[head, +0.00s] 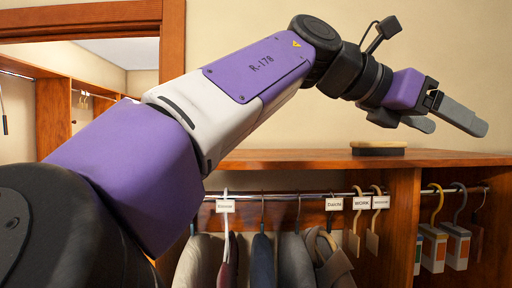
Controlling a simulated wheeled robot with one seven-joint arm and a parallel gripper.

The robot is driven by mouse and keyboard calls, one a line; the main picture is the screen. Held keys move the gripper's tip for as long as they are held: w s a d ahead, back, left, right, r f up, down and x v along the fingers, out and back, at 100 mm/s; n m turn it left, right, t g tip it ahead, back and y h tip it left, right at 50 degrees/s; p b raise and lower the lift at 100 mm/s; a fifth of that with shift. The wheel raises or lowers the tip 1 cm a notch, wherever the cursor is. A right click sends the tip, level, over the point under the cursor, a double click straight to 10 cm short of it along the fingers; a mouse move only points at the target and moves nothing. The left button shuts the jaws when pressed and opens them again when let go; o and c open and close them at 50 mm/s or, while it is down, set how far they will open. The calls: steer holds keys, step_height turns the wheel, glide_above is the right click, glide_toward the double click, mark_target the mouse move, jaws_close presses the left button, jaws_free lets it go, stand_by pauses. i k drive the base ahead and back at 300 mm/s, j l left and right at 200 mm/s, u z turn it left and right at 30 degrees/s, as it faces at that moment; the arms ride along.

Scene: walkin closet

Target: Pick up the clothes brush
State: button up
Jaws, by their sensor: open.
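The clothes brush (378,147) lies on the wooden top shelf, with a tan wooden back above and dark bristles below. My gripper (458,125) is open and empty in the air, above and to the right of the brush. Its grey fingers point to the right and slightly down, apart from the brush. The brush is fully visible in the head view.
The wooden shelf top (290,157) is otherwise bare around the brush. Below it, a rail holds several garments (262,258) and hangers with labels. A wooden-framed mirror or opening (174,45) stands at left. A plain wall is behind.

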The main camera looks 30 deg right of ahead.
mark_target(359, 148)
steer(key=i+l, duration=0.3)
steer(key=i, duration=0.15)
steer(key=i+l, duration=0.3)
steer(key=i, duration=0.1)
